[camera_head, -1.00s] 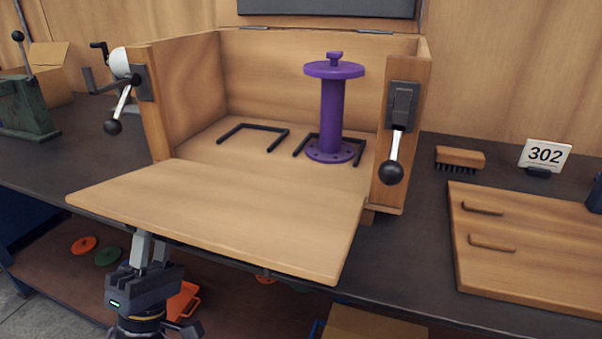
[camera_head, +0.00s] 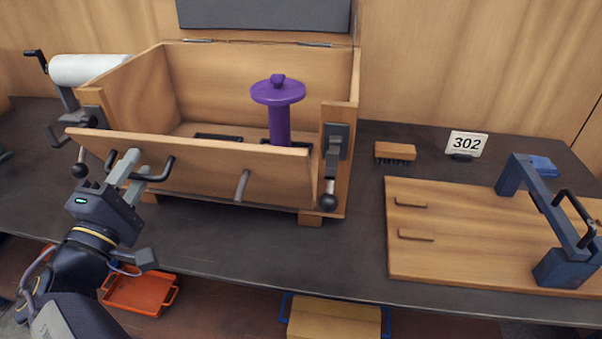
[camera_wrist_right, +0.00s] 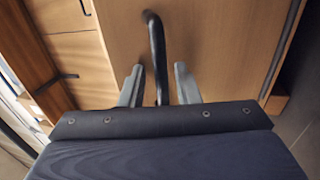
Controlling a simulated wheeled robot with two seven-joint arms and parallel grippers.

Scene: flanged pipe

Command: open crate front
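The wooden crate (camera_head: 355,90) stands on the bench with its lid up. Its front panel (camera_head: 205,160) leans outward, partly lowered, with its top edge away from the crate's side walls. A dark bar handle (camera_head: 160,174) is on the panel's outer face, at its left. My right gripper (camera_head: 134,171) is at this handle. In the right wrist view, its open fingers (camera_wrist_right: 158,88) stand on either side of the dark handle (camera_wrist_right: 156,45), with gaps visible. Ball-ended levers hang at the crate's right (camera_head: 329,185) and left (camera_head: 79,170) front posts. My left gripper is not in view.
A purple flanged pipe (camera_head: 279,115) stands inside the crate. To the right are a brush (camera_head: 395,152), a 302 sign (camera_head: 466,144) and a wooden board (camera_head: 450,215) with a blue clamp frame (camera_head: 548,215). An orange tray (camera_head: 140,292) lies below the bench.

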